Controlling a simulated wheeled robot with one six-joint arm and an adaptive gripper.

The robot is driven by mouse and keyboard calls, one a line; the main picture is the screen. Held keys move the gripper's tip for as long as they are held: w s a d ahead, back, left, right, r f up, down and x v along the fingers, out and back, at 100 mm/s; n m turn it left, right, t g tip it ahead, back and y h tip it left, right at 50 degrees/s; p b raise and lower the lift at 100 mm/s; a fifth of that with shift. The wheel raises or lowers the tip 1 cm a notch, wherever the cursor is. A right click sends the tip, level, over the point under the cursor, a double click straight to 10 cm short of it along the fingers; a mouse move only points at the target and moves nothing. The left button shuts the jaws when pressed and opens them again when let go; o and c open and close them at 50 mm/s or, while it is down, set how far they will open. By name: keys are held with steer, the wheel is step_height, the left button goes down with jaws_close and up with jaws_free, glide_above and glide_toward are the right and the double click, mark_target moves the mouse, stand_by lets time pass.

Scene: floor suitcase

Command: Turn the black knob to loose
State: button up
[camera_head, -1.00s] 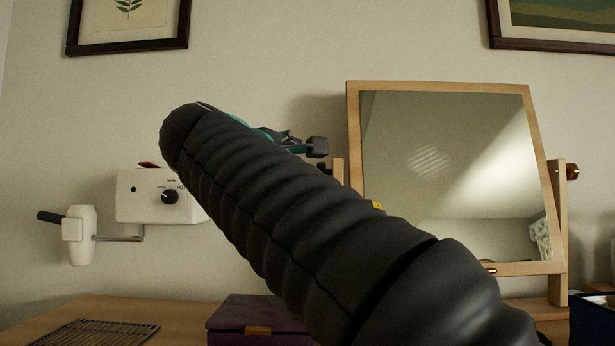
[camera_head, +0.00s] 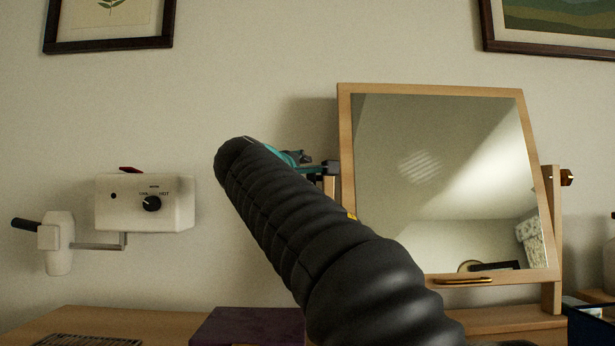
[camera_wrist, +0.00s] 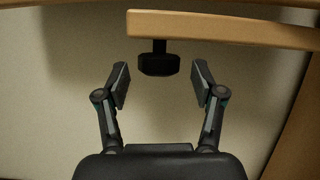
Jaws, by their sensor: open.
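In the wrist view a black knob (camera_wrist: 158,65) sticks out on a short dark stem from a wooden bar (camera_wrist: 225,30). My gripper (camera_wrist: 161,83) is open, with one finger on each side of the knob and a gap to both. Nothing is held. In the head view my gripper (camera_head: 300,160) is mostly hidden behind my dark ribbed arm, at the left side of the wooden-framed mirror (camera_head: 343,130). A second black knob (camera_head: 151,204), with small lettering including "HOT", sits on a white wall box (camera_head: 180,215), away from my gripper. No "loose" mark is readable.
A white crank device (camera_head: 60,245) with a black handle is at far left. A purple box (camera_head: 245,328) and a dark rack (camera_head: 85,341) lie on the wooden top. Two pictures hang above.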

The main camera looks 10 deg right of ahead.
steer(key=shift+x, duration=1.15)
steer(key=c, duration=1.2)
steer(key=shift+o, duration=0.2)
steer(key=shift+r+g+y+p, duration=0.3)
steer(key=shift+g+p, duration=0.4)
steer(key=shift+p, duration=0.3)
steer(key=shift+f+n+g, duration=0.15)
steer(key=shift+n+g, duration=0.25)
steer(key=shift+g+y, duration=0.3)
steer(key=shift+n+g+y, duration=0.3)
steer(key=shift+g+y, duration=0.1)
steer(key=shift+g, duration=0.1)
